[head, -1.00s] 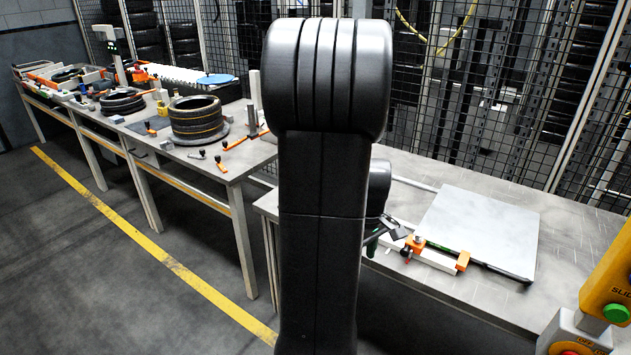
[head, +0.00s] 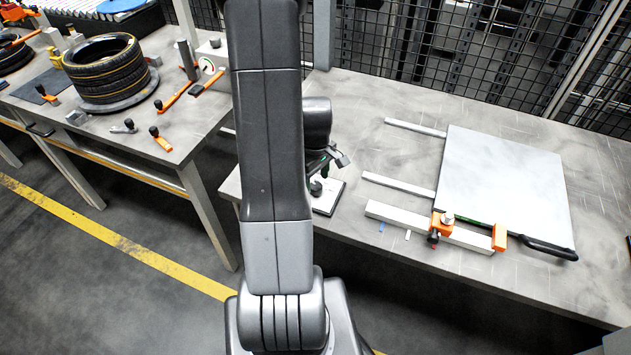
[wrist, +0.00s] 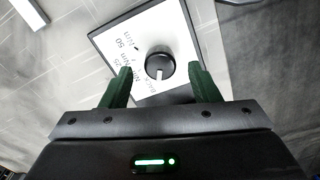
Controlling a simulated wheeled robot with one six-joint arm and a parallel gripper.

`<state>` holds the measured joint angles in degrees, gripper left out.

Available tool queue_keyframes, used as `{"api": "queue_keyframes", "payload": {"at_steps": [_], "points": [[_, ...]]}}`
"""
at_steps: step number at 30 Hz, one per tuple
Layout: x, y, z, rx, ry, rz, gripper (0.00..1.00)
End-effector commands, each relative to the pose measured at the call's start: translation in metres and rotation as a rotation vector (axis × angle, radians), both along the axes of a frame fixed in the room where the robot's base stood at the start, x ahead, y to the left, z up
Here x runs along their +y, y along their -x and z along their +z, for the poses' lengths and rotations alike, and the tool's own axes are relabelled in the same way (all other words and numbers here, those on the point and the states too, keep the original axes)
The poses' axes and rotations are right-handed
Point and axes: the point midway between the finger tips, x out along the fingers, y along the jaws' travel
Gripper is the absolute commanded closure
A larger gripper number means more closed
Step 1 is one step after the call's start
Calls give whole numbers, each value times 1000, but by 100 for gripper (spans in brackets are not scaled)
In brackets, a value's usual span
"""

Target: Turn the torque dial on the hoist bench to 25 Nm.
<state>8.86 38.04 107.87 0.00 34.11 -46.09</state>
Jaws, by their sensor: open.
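The torque dial (wrist: 160,66) is a round black knob with a white pointer line, on a white plate (wrist: 177,24) with a dark edge. The pointer line points down in the wrist view, toward my gripper's palm. The plate's print includes "50 Nm"; other marks are blurred or partly hidden. My gripper (wrist: 160,71) is open, its two green fingers on either side of the knob with a gap at each side. I cannot tell how far above the plate the fingertips are. In the head view the plate (head: 328,202) and knob (head: 316,187) show beside my arm.
The grey bench (head: 370,275) holds a large light panel (head: 505,185) with a black handle (head: 548,248), metal bars and orange clamps (head: 499,237) right of the dial. Another table at left bears a tyre stack (head: 108,75). Wire mesh stands behind.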

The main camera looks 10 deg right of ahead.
Motion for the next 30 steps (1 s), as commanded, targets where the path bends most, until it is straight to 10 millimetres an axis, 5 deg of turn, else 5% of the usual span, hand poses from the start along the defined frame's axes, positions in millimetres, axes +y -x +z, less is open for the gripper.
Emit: {"api": "queue_keyframes", "payload": {"at_steps": [16, 23, 30], "points": [[0, 0, -18, 0, 0, 0, 44], [0, 0, -18, -1, 1, 0, 89], [0, 0, -18, -1, 0, -14, 89]]}}
